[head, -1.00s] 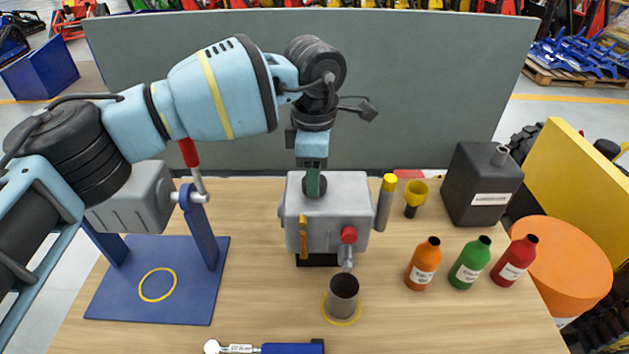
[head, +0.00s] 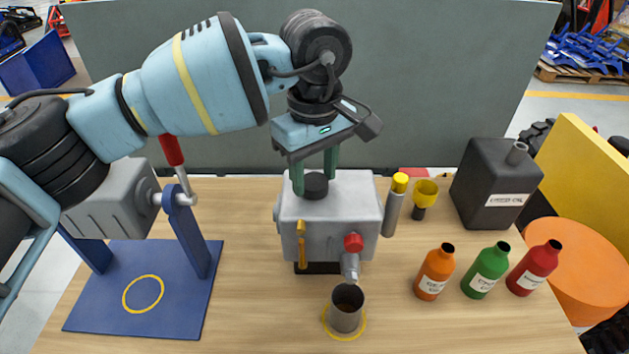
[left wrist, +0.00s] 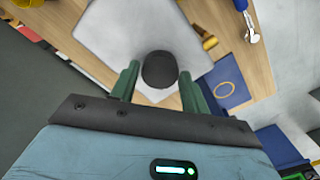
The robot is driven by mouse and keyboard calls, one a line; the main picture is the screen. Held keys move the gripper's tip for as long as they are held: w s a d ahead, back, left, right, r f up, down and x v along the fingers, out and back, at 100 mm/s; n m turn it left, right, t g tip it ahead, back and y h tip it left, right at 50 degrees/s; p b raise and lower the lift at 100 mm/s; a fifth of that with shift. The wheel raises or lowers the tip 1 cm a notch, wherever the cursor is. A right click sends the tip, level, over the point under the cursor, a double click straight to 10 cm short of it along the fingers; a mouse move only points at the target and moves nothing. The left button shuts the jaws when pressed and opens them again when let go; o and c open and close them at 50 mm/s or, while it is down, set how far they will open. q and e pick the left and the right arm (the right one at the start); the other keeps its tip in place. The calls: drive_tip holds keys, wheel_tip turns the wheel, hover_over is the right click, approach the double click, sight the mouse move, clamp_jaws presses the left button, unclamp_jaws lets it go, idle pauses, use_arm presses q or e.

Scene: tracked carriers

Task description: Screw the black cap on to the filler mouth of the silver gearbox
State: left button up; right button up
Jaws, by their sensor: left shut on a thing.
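The silver gearbox (head: 335,221) stands upright in the middle of the table. The black cap (head: 316,188) is at the left of its top face, where it hides the filler mouth. I cannot tell whether its thread has caught. My left gripper (head: 314,181) reaches down from above with its green fingers on either side of the cap, shut on it. In the left wrist view the cap (left wrist: 160,70) lies between the two fingers, over the gearbox's pale top (left wrist: 110,35). My right gripper is not in view.
A metal cup (head: 347,308) stands in front of the gearbox. A yellow-capped tube (head: 394,212), a yellow funnel (head: 424,191), a black oil can (head: 493,187) and orange, green and red bottles are to the right. A blue stand (head: 150,310) is at left. A grey panel stands behind.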

use_arm(q)
drive_tip(key=shift+f+m, duration=0.1)
drive_tip(key=shift+m, duration=0.3)
drive_tip(key=m+b, duration=0.2)
drive_tip(key=m, duration=0.1)
drive_tip(key=shift+f+m, duration=0.1)
drive_tip(key=shift+m, duration=0.2)
drive_tip(key=shift+m+b, duration=0.35)
drive_tip(key=shift+m, duration=0.75)
drive_tip(key=shift+m+b, duration=0.35)
drive_tip(key=shift+m, duration=0.75)
drive_tip(key=shift+r+m, duration=0.25)
drive_tip(key=shift+m, duration=0.25)
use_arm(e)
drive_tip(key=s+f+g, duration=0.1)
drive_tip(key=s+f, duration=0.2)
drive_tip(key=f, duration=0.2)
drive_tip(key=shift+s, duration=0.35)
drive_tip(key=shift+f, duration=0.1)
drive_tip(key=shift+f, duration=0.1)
